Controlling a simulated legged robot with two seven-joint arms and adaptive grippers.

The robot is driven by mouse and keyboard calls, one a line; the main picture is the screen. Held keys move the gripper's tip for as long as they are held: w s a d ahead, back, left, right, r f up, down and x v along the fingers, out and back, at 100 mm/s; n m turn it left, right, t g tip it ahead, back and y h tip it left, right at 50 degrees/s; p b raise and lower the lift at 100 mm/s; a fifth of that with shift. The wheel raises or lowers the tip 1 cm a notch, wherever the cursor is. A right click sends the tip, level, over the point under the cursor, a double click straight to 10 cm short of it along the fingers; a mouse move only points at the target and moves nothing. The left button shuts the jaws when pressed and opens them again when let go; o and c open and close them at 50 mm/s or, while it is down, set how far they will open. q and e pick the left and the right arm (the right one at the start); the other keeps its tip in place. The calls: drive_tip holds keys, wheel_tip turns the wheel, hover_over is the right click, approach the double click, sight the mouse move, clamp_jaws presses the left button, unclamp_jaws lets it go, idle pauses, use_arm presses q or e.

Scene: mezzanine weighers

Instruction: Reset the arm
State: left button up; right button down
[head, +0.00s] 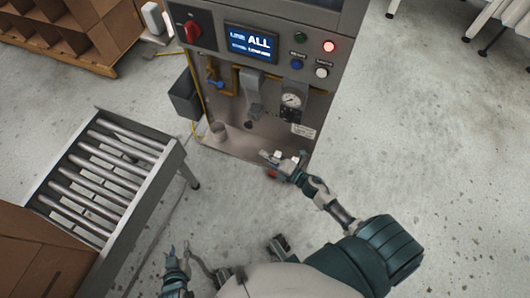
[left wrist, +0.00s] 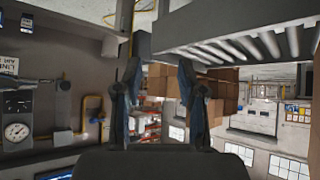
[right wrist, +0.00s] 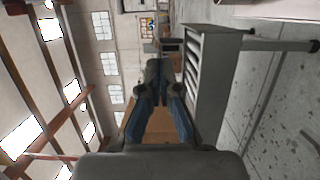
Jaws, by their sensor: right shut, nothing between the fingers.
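My left gripper (head: 178,252) is at the bottom of the head view, over the floor to the right of the roller conveyor. Its two fingers stand apart with nothing between them in the left wrist view (left wrist: 159,75). My right gripper (head: 283,160) is in front of the lower part of the grey machine (head: 262,100), with the arm reaching in from the lower right. In the right wrist view the right fingers (right wrist: 160,82) are together and hold nothing. Whether the right gripper touches the machine cannot be told.
The roller conveyor (head: 165,160) stands at left, with a cardboard box (head: 40,250) at its near end. The machine has a lit screen (head: 251,42), a red knob (head: 193,31), buttons and a gauge (head: 291,100). A cardboard rack (head: 70,35) is at upper left.

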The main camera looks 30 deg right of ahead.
drive_tip(key=s+d+f+m+g+h+p, duration=0.3)
drive_tip(key=s+f+m+h+p, duration=0.1)
drive_tip(key=f+m, duration=0.25)
drive_tip(key=s+d+f+m+g+h+p, duration=0.2)
drive_tip(key=s+f+m+h+p, duration=0.15)
drive_tip(key=s+f+m, duration=0.35)
use_arm(q)
drive_tip(key=s+a+f+g+y+p, duration=0.1)
drive_tip(key=s+f+g, duration=0.2)
drive_tip(key=s+f, duration=0.4)
drive_tip(key=s+a+f+g+y+p, duration=0.1)
drive_tip(key=s+f+g, duration=0.3)
drive_tip(key=s+f, duration=0.4)
wheel_tip(320, 180, down, 7)
drive_tip(key=shift+a+f+g+p, duration=0.2)
drive_tip(key=shift+a+g+p, duration=0.1)
drive_tip(key=shift+a+p, duration=0.45)
use_arm(e)
drive_tip(key=s+a+f+m+g, duration=0.3)
drive_tip(key=s+f+g, duration=0.2)
drive_tip(key=s, duration=0.4)
drive_tip(key=s+a+f+m+g, duration=0.3)
drive_tip(key=s+f+m+g, duration=0.1)
drive_tip(key=s, duration=0.6)
drive_tip(key=shift+s+a+f+g, duration=0.15)
drive_tip(key=shift+f+g, duration=0.25)
